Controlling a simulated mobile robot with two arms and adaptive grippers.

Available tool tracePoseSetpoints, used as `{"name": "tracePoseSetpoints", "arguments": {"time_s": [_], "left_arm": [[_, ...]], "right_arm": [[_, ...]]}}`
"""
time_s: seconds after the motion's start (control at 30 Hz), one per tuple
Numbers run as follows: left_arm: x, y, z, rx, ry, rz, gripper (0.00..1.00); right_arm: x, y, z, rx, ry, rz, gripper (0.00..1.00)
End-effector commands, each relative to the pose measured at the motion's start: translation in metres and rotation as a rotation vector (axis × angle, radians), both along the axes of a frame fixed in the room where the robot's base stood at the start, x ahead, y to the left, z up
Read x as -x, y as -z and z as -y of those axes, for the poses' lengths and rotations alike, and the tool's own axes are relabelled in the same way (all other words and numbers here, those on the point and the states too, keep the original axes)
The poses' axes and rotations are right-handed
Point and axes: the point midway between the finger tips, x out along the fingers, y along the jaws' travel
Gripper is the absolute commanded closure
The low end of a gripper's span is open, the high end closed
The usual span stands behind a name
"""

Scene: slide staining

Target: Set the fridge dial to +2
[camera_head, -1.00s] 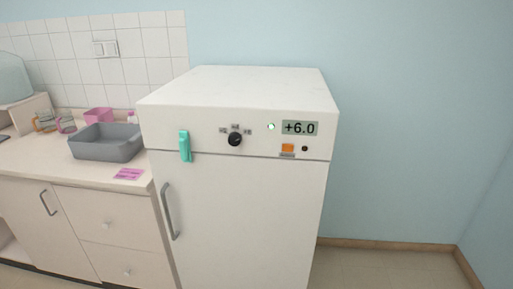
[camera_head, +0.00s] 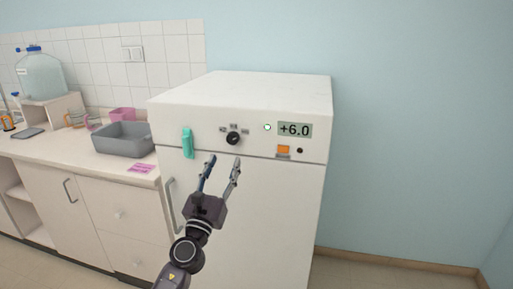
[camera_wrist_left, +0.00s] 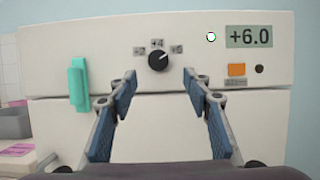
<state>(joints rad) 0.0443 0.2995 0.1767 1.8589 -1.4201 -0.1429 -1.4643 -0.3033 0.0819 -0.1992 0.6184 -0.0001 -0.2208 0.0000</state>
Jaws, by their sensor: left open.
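The white fridge (camera_head: 245,200) stands against the blue wall, with a control panel along its top front. The black dial (camera_head: 233,138) sits on the panel below small printed labels; in the left wrist view the dial (camera_wrist_left: 158,60) has labels at its left, top and right, and its light mark points up and right. The display (camera_head: 295,130) reads +6.0. My left gripper (camera_head: 222,161) is open and empty, below and in front of the dial, apart from it. In the left wrist view the dial appears between and beyond the fingers. My right gripper is not in view.
A teal handle-like piece (camera_head: 188,143) is on the panel's left. An orange switch (camera_head: 283,149) and a small black knob (camera_head: 300,150) are below the display. A grey tub (camera_head: 123,139) is on the counter at left. Floor is free at right.

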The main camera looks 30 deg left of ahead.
Motion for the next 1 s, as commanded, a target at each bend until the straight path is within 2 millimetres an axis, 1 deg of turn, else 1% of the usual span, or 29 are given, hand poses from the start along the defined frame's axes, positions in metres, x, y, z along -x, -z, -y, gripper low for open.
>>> {"name": "tracePoseSetpoints", "arguments": {"time_s": [0.07,0.23,0.4,0.53,0.7,0.97,1.0], "left_arm": [[-0.003,-0.006,-0.002,-0.012,-0.006,0.005,0.55],[-0.024,-0.016,-0.006,-0.010,-0.006,0.005,0.55],[-0.047,-0.025,-0.012,-0.008,-0.004,0.004,0.55],[-0.060,-0.029,-0.015,-0.007,-0.005,0.004,0.55],[-0.068,-0.031,-0.017,-0.007,-0.003,0.001,0.55],[-0.069,-0.031,-0.017,-0.006,-0.002,0.002,0.55],[-0.069,-0.031,-0.017,-0.006,-0.002,0.002,0.59]], "right_arm": [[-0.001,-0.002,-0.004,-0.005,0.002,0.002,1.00],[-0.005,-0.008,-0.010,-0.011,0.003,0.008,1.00],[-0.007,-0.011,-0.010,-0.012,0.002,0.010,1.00],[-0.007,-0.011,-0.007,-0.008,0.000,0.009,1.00],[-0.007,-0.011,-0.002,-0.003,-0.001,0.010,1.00],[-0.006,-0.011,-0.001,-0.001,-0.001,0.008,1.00],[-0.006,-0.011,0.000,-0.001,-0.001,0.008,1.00]]}}
